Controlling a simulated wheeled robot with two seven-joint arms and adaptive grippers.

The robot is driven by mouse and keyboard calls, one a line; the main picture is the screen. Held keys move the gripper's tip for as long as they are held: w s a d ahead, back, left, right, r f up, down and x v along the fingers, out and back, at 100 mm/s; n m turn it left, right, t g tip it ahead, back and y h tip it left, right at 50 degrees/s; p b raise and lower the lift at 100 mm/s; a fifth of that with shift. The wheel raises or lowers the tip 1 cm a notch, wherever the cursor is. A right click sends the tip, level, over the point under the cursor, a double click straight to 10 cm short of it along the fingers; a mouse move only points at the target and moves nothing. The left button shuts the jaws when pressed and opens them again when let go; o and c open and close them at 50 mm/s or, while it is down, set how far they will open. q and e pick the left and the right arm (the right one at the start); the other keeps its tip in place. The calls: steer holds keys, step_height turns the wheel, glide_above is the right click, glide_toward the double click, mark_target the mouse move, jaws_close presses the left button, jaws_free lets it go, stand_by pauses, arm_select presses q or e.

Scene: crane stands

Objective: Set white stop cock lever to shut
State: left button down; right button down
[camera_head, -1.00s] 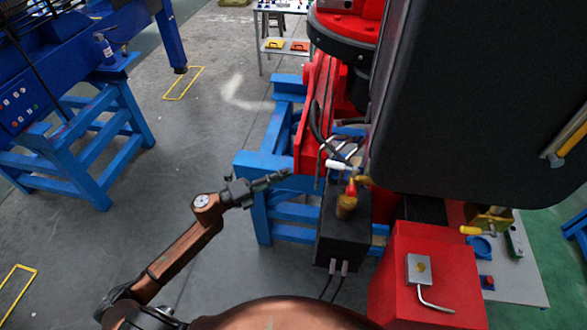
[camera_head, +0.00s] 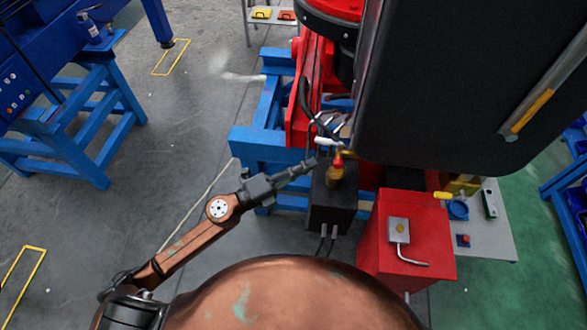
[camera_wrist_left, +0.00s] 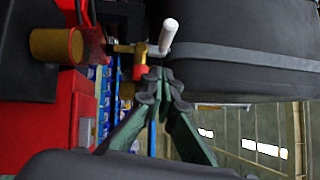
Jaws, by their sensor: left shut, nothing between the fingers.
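The white stop cock lever (camera_head: 327,141) sticks out to the left of a brass fitting, just above a red and brass part (camera_head: 336,174) on the black box. In the left wrist view the white lever (camera_wrist_left: 168,36) stands just beyond the fingertips, with its brass valve body (camera_wrist_left: 139,57) beside it. My left gripper (camera_head: 311,163) is shut and empty, just below and left of the lever. In the left wrist view its fingertips (camera_wrist_left: 161,80) meet close to the valve; I cannot tell whether they touch it. My right gripper is out of view.
A large black housing (camera_head: 450,90) hangs close to the right of the lever. A black box (camera_head: 331,206) stands below, and a red box (camera_head: 408,240) with a bent metal lever is to its right. Blue frame beams (camera_head: 258,147) lie behind my gripper. The grey floor to the left is open.

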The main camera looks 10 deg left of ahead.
mark_target(330, 143)
arm_select(q)
steer(key=shift+w+d+r+p, duration=0.15)
steer(key=shift+w+d, duration=0.05)
steer(key=shift+w, duration=0.55)
steer(key=shift+w+d+r+p, duration=0.15)
steer(key=shift+w+d, duration=0.1)
steer(key=shift+w, duration=0.45)
steer(key=shift+w+d+r+p, duration=0.1)
steer(key=shift+w+d+r, duration=0.1)
steer(key=shift+w, duration=0.55)
